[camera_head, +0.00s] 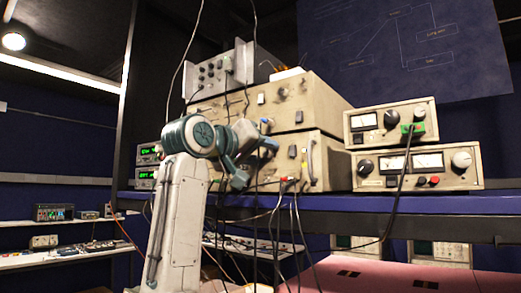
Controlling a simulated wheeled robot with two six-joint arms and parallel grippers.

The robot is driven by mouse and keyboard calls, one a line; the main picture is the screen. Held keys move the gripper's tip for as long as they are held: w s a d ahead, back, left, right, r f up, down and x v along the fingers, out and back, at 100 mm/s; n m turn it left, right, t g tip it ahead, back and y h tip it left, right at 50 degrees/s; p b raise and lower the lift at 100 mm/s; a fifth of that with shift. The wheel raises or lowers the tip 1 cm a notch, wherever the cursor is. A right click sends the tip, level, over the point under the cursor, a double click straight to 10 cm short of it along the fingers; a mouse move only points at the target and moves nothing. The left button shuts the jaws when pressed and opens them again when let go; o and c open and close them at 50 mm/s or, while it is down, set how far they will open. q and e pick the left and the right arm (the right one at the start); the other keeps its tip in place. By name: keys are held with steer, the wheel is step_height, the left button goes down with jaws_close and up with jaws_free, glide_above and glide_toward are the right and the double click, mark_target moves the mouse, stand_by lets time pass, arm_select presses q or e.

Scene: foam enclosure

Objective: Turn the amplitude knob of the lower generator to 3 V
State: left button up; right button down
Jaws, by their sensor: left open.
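Two large beige instruments are stacked on the blue shelf; the lower one (331,165) looks like the lower generator, with the upper one (325,100) on top. The front of the lower instrument is partly hidden by my left arm and gripper (260,150). My left gripper is open and empty in front of its left part; I cannot tell whether it touches anything. A dark control (292,152) shows on the lower front. The amplitude knob and its scale are not readable. My right gripper is out of view.
Two metered units (391,118) (465,183) stand at the right of the stack. A grey box (213,75) sits on top. Green-lit displays (147,152) are at the left. Cables (393,205) hang before the blue shelf (450,204).

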arm_select(q)
steer(key=shift+c, duration=0.2)
jaws_close()
